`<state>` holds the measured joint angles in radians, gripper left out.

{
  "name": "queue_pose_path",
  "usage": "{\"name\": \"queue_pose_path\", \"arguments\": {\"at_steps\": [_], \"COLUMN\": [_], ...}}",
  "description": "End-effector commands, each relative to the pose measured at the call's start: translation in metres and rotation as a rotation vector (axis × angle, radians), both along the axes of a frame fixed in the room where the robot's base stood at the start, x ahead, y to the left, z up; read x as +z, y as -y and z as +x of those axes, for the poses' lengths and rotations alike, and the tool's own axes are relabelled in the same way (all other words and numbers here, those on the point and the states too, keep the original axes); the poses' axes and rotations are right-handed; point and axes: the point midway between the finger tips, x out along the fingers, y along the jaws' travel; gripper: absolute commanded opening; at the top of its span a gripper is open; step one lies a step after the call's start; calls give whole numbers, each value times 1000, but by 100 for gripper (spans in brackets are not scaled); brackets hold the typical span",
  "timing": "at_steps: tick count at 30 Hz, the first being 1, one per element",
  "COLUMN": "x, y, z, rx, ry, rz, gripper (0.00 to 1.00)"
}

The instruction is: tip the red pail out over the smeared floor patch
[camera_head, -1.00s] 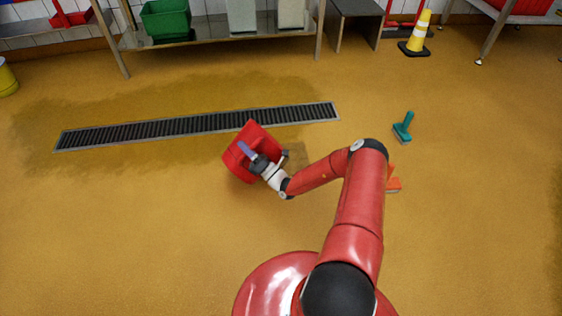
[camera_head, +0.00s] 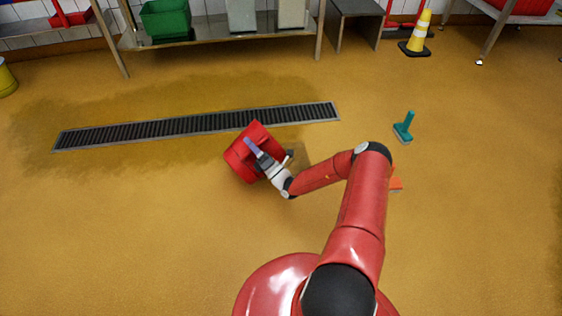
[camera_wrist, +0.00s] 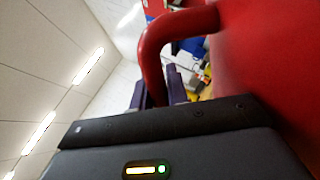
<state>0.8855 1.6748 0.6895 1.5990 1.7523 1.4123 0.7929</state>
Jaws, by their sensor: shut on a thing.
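The red pail (camera_head: 238,160) hangs in front of the floor drain, strongly tilted in the head view. My gripper (camera_head: 252,148) is at the pail with its purple fingers on the handle. In the wrist view the red handle (camera_wrist: 152,62) curves past the fingers (camera_wrist: 160,88) and the pail's wall (camera_wrist: 270,55) fills the right side. A dull brown smeared patch (camera_head: 302,152) shows on the floor just right of the pail, partly hidden by my arm. The pail's inside and contents cannot be made out.
A long drain grate (camera_head: 190,126) crosses the floor, with a darker wet area (camera_head: 110,100) around it. A green brush (camera_head: 404,127) and an orange brush (camera_head: 396,184) lie right of my arm. A yellow cone (camera_head: 419,32) and a steel table (camera_head: 225,45) stand at the back.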

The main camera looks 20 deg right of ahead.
Motion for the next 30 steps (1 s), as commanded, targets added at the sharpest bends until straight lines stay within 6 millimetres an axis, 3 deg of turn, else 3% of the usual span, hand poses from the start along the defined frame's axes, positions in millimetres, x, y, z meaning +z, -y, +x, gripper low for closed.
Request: {"name": "queue_pose_path", "arguments": {"at_steps": [30], "x": [-1], "y": [28], "z": [5], "rx": [3], "ry": [-13], "rz": [138], "gripper": [0]}}
